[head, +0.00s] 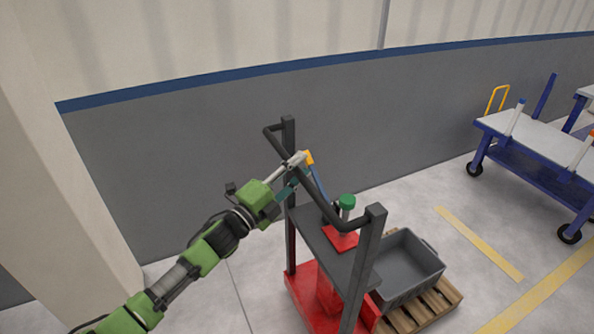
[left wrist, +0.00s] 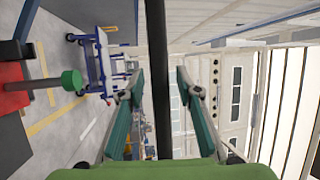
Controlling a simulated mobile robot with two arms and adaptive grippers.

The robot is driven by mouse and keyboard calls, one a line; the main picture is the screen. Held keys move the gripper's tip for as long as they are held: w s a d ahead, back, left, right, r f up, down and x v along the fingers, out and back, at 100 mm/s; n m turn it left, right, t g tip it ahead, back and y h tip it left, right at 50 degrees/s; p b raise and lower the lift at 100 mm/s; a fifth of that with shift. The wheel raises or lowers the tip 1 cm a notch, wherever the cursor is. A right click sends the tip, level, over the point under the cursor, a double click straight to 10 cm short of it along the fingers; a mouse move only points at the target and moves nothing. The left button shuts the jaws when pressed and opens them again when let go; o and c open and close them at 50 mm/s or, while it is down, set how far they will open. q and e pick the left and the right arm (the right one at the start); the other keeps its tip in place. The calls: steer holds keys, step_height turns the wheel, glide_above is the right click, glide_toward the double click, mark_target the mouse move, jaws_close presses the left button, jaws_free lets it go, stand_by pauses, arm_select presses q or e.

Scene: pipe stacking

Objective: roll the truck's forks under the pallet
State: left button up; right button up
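The truck is red, with a dark upright frame, a red base (head: 305,290) and a black handle bar (head: 335,208) across its top. My left gripper (head: 303,172) is at the far-left part of this bar. In the left wrist view the bar (left wrist: 158,70) passes between the two fingers, with a gap on each side. The gripper is open. The wooden pallet (head: 438,300) lies on the floor just beyond the truck, with a grey crate (head: 408,268) on it. The truck's forks are hidden, so I cannot tell where they lie against the pallet. My right gripper is out of view.
A green-topped knob (head: 347,201) stands on the truck, and shows in the left wrist view (left wrist: 71,81). A blue cart with a grey top (head: 545,142) stands at the right. A grey wall (head: 180,150) runs behind. Floor with yellow lines (head: 480,243) is clear right of the pallet.

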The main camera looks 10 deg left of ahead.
arm_select(q)
steer(key=v, duration=1.1)
steer(key=shift+s+a, duration=0.15)
steer(key=shift+s, duration=0.2)
